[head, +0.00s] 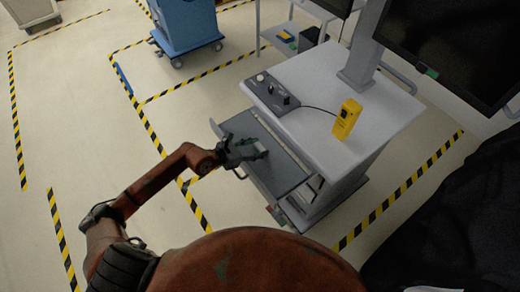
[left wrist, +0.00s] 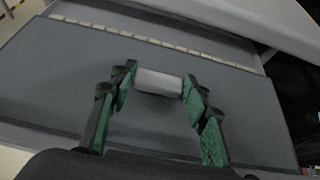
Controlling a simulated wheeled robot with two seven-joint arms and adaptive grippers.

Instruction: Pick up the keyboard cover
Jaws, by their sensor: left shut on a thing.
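The keyboard cover (head: 284,172) is a flat dark grey panel on the pull-out shelf at the front of the white cart. In the left wrist view the cover (left wrist: 60,75) fills the middle, with a row of pale segments along its far edge. My left gripper (head: 262,154) is over the cover. Its green-padded fingers are shut on a short light grey cylinder, the cover's handle (left wrist: 158,82), one finger at each end. The cover looks flat on the shelf; anything under it is hidden. My right gripper is not in view.
The white cart (head: 335,85) carries a control box with knobs (head: 272,92), a yellow device (head: 347,119) and a monitor (head: 450,50). A blue cart (head: 187,25) stands at the back. Black cloth covers the lower right. The striped-taped floor at left is clear.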

